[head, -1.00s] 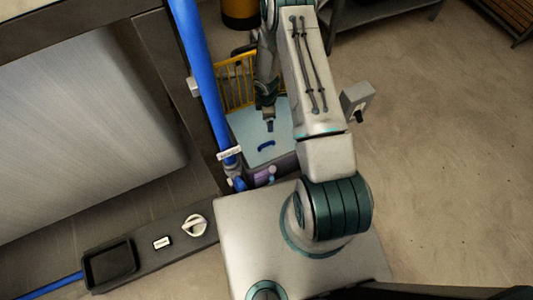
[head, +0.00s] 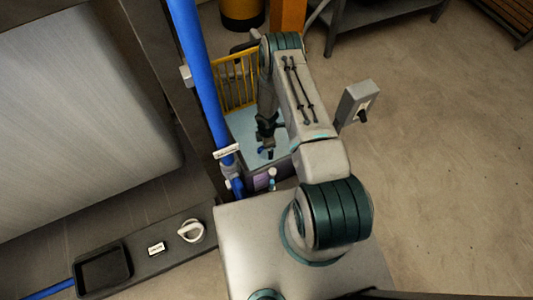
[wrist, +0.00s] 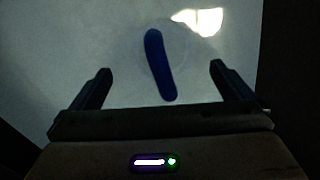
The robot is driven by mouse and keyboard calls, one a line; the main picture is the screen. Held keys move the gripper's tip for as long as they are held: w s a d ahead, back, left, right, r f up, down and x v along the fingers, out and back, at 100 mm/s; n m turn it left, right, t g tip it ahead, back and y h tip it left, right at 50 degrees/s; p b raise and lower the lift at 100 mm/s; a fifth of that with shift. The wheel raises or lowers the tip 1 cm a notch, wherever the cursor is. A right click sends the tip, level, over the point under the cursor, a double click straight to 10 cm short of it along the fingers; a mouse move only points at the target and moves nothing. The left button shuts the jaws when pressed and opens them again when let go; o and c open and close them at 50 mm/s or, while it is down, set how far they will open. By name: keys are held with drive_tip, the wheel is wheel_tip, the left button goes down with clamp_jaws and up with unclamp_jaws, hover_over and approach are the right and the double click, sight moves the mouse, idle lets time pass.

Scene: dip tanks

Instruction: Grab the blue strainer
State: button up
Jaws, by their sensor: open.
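The blue strainer shows as a short, slightly curved blue bar (wrist: 158,55) in the wrist view, over a pale surface with a faint round outline beside it. Any bowl or mesh is not clear. My gripper (wrist: 160,69) is open, with one finger on each side of the bar and clear gaps to both. How far above the bar the fingers are is hard to tell. In the head view my gripper (head: 267,152) points down into the light blue tank (head: 245,126) and mostly hides the strainer; a bit of blue shows at its left.
A yellow rack (head: 237,83) stands at the tank's far side. A thick blue pipe (head: 202,75) runs along its left, close to my arm. A grey switch box (head: 356,101) stands to the right of my arm. Open floor (head: 440,170) lies to the right.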

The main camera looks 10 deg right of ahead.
drive_tip(key=b, duration=0.2)
hover_over(266, 156)
wheel_tip(266, 156, down, 5)
drive_tip(key=shift+s+f, duration=0.1)
drive_tip(key=shift+s, duration=0.05)
drive_tip(key=c, duration=1)
drive_tip(key=shift+c, duration=0.2)
